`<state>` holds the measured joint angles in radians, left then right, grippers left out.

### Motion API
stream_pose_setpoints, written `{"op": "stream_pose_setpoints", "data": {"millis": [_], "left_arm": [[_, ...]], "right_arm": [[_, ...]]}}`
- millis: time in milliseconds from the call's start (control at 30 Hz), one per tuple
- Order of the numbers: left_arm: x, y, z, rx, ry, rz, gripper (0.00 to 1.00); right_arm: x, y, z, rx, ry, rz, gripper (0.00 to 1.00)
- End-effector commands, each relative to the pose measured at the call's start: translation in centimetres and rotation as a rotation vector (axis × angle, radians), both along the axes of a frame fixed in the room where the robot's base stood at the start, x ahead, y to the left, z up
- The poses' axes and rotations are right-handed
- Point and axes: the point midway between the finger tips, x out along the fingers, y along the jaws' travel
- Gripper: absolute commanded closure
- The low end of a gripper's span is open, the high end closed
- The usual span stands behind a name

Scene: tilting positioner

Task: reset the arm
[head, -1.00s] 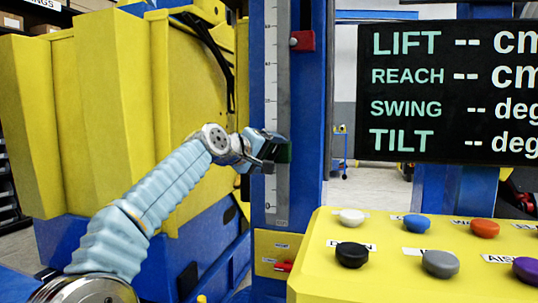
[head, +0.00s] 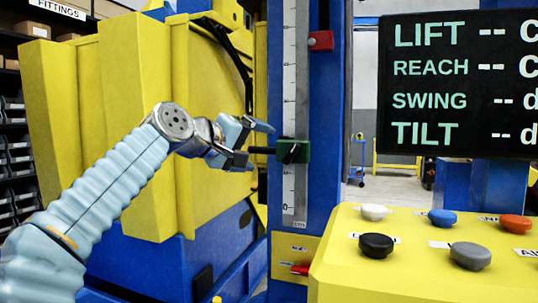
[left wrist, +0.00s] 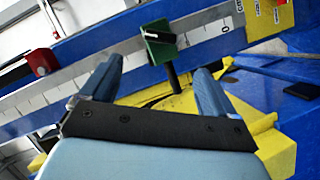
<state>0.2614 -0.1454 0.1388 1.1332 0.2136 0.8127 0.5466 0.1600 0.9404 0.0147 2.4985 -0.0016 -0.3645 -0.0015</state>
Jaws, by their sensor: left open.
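A green slider (head: 298,153) sits low on the upright scale (head: 289,95) of a blue post, with a dark peg pointing left. It also shows in the left wrist view (left wrist: 160,47), with the peg (left wrist: 173,76) below it. My left gripper (head: 261,146) is just left of the slider. Its two fingers are apart, either side of the peg's end in the head view; I cannot tell whether they touch it. The wrist view also shows the fingers apart (left wrist: 157,76). A red marker (head: 320,41) sits higher on the post. My right gripper is not in view.
A yellow console (head: 345,245) at lower right carries white, blue, red, black and grey buttons. A black display (head: 460,85) shows LIFT, REACH, SWING and TILT with dashes. A large yellow machine body (head: 140,130) stands behind my left arm. A small red part (head: 300,269) is low on the post.

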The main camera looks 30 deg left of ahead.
Motion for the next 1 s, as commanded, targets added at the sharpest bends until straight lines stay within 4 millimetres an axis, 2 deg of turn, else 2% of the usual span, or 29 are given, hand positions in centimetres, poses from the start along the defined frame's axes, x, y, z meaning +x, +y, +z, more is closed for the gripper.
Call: {"op": "stream_pose_setpoints", "data": {"millis": [200,667,733,767,867,967,1000], "left_arm": [[-1.1,0.1,0.2,0.001,0.000,-0.001,0.11],[-1.1,0.1,0.2,0.000,0.002,-0.001,0.11],[-0.6,0.1,-0.4,0.001,0.010,-0.002,0.11],[-0.1,0.1,-0.9,0.001,0.018,-0.002,0.11],[2.8,0.1,-4.5,0.009,0.070,-0.008,0.11],[6.9,-0.1,-10.7,0.024,0.154,-0.020,0.11],[8.6,-0.3,-13.7,0.033,0.194,-0.025,0.11]], "right_arm": [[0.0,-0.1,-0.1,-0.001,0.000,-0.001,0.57],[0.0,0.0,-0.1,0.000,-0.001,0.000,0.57],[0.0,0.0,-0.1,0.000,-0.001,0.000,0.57],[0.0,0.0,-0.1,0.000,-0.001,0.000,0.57],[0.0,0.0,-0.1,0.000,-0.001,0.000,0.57],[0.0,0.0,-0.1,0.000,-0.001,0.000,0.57],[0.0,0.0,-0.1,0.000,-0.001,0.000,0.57]]}}
